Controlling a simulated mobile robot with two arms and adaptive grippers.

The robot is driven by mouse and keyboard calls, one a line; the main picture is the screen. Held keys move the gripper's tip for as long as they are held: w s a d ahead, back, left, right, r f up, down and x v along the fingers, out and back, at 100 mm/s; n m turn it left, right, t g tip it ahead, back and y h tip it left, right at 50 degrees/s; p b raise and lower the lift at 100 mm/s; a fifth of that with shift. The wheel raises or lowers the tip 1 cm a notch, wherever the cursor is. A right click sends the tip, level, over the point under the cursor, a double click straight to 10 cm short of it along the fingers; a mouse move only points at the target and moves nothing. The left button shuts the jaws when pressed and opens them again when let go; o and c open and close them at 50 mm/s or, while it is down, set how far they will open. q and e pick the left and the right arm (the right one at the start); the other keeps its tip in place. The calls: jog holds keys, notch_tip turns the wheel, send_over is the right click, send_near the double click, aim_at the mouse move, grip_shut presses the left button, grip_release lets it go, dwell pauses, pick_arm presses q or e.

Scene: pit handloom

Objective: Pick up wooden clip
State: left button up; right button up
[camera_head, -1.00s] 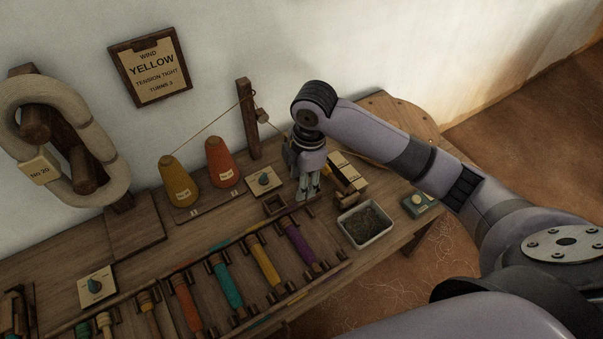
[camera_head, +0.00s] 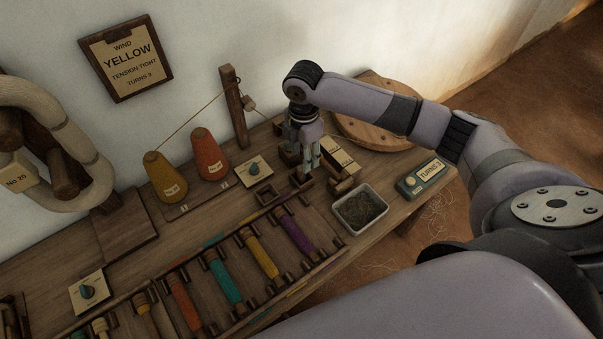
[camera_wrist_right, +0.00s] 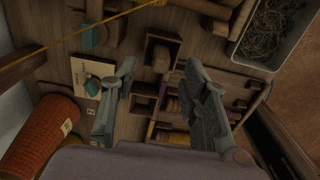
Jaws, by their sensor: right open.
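My right gripper (camera_head: 308,172) points down over the bench, its fingers apart and empty. It also shows in the right wrist view (camera_wrist_right: 165,108). I cannot tell for sure which piece is the wooden clip. A small open wooden frame (camera_head: 269,195) sits on the bench just left of the fingers. In the right wrist view, a square wooden holder (camera_wrist_right: 160,50) lies beyond the fingertips, and wooden pieces with a purple bobbin show between and behind the fingers. My left gripper is out of view.
Yellow (camera_head: 166,178) and orange (camera_head: 208,155) cones stand left. A bobbin rack (camera_head: 262,258) lies in front. A yellow thread runs to a post (camera_head: 236,108).

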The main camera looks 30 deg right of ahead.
aim_at(302, 174)
jog(key=shift+s+a+f, duration=0.1)
jog(key=shift+a+f, duration=0.05)
jog(key=shift+f, duration=1.3)
jog(key=shift+s+a+f, duration=0.1)
jog(key=shift+a+f, duration=0.05)
jog(key=shift+f, duration=1.3)
jog(key=shift+c, duration=0.4)
grip_shut()
jog(key=shift+r, duration=0.15)
